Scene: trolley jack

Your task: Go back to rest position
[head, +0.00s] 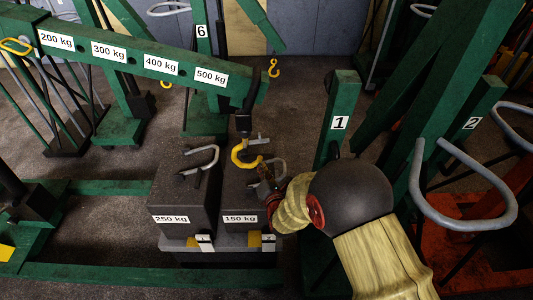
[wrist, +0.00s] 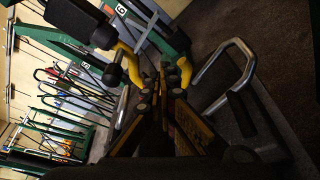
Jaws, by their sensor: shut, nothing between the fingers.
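My gripper (head: 264,172) is shut and empty in the head view, at the end of my arm, just right of a yellow crane hook (head: 240,157). In the wrist view my gripper's closed fingers (wrist: 168,82) overlap the yellow hook (wrist: 127,62) behind them; I cannot tell whether they touch it. The hook hangs from the green boom (head: 125,56), beside the grey handle (head: 272,163) of the 150 kg weight (head: 238,200). I cannot tell whether the hook is through that handle. A grey handle also shows in the wrist view (wrist: 243,70).
The 250 kg weight (head: 182,205) stands left of the 150 kg one. Green post 1 (head: 338,110) rises close to my arm. A crane with a grey handle (head: 470,220) stands at right. Bare floor (head: 315,85) shows behind the weights.

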